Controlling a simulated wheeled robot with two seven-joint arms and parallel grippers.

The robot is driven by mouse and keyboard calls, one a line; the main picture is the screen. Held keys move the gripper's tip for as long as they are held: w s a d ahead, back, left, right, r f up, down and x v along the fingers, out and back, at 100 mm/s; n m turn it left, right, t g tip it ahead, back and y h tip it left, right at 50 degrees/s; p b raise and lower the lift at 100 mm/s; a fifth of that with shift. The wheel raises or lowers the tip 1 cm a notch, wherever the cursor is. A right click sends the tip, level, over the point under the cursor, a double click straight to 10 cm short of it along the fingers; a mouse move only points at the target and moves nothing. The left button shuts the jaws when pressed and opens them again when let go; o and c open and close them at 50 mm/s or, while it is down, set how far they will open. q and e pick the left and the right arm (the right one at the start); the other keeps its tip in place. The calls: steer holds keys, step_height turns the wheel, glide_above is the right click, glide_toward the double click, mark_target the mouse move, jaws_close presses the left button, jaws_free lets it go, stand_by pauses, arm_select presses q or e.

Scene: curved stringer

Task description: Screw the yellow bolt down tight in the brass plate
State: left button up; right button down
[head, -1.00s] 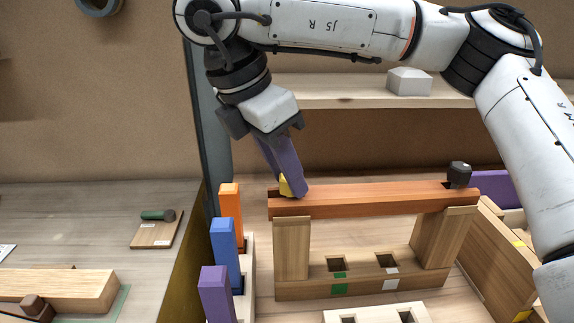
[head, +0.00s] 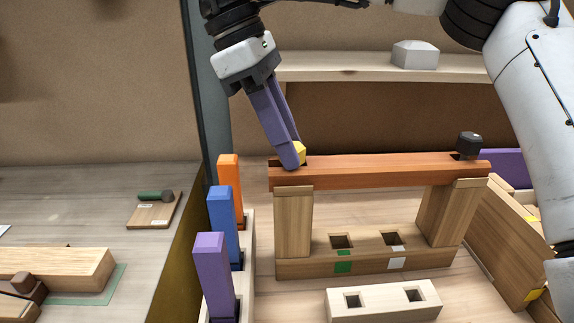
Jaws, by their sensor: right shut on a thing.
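The yellow bolt (head: 300,152) stands at the left end of the reddish-brown beam (head: 385,170). My right gripper (head: 296,157), with purple fingers, comes down from the upper left and is shut on the bolt. The fingers hide part of the bolt, and its shank does not show. I cannot make out a brass plate at the bolt's foot. My left gripper is not in view.
The beam lies across two wooden posts, with a black bolt (head: 468,145) at its right end. Orange (head: 229,188), blue (head: 222,225) and purple (head: 212,268) blocks stand at the left. A pale block with holes (head: 383,300) lies in front.

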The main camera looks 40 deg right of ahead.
steer(key=shift+w+f+m+b, duration=0.1)
steer(key=shift+f+m+b, duration=0.35)
steer(key=shift+m+b, duration=0.35)
steer(key=shift+r+y, duration=0.25)
steer(key=shift+y, duration=0.05)
steer(key=shift+f+m+g+b, duration=0.35)
steer(key=shift+m+b, duration=0.35)
steer(key=shift+b, duration=0.45)
steer(key=shift+r+m+y, duration=0.2)
steer(key=shift+m+y, duration=0.1)
steer(key=c, duration=1.4)
jaws_free()
steer(key=shift+d, duration=0.1)
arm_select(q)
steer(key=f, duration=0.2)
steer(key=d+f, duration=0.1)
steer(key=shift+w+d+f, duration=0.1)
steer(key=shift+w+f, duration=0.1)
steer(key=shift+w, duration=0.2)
arm_select(e)
steer(key=shift+o, duration=0.2)
